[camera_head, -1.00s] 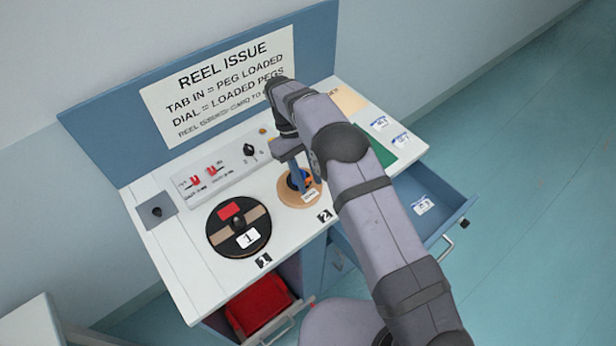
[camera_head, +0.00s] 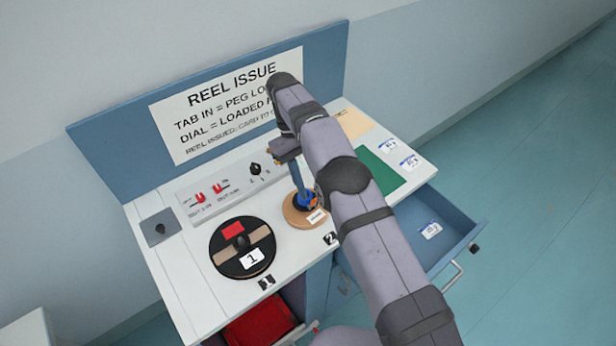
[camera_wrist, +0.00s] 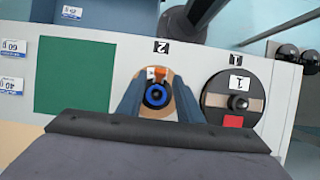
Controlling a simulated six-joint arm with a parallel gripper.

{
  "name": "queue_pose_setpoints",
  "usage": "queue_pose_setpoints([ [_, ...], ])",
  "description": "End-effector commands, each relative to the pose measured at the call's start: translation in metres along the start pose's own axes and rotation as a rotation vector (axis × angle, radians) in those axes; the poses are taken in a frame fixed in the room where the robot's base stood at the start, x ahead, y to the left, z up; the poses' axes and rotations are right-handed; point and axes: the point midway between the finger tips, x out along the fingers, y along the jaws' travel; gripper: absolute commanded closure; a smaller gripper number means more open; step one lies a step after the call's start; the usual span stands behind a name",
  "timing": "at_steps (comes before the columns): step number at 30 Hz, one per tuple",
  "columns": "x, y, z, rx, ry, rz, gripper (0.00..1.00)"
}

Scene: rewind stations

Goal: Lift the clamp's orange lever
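The clamp (camera_wrist: 155,95) is a blue ring with a dark centre on a round tan base at place 2. Its orange lever (camera_wrist: 158,73) shows just above the ring in the wrist view. In the head view the clamp (camera_head: 306,202) is partly hidden by my gripper and arm, and the lever is too small to make out clearly. My gripper (camera_wrist: 157,88) is open, with one blue-grey finger on each side of the clamp. I cannot tell whether a finger touches it. In the head view my gripper (camera_head: 302,192) points down over the clamp.
A black reel (camera_head: 243,247) with a tan band and label 1 lies beside the tan base. A panel with red switches (camera_head: 209,194) and a black dial (camera_head: 255,169) stands behind. A green mat (camera_head: 385,172) and an open blue drawer (camera_head: 436,222) are at right.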

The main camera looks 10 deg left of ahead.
Motion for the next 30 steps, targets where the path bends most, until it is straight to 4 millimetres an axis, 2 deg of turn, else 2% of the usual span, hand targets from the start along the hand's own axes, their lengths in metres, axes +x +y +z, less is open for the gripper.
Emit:
queue_pose_setpoints([
  [1, -0.008, 0.0, 0.002, -0.001, -0.003, 0.0, 0.67],
  [8, -0.018, 0.0, 0.002, 0.0, -0.002, 0.0, 0.67],
  [30, -0.021, 0.0, 0.002, 0.0, -0.002, 0.0, 0.67],
])
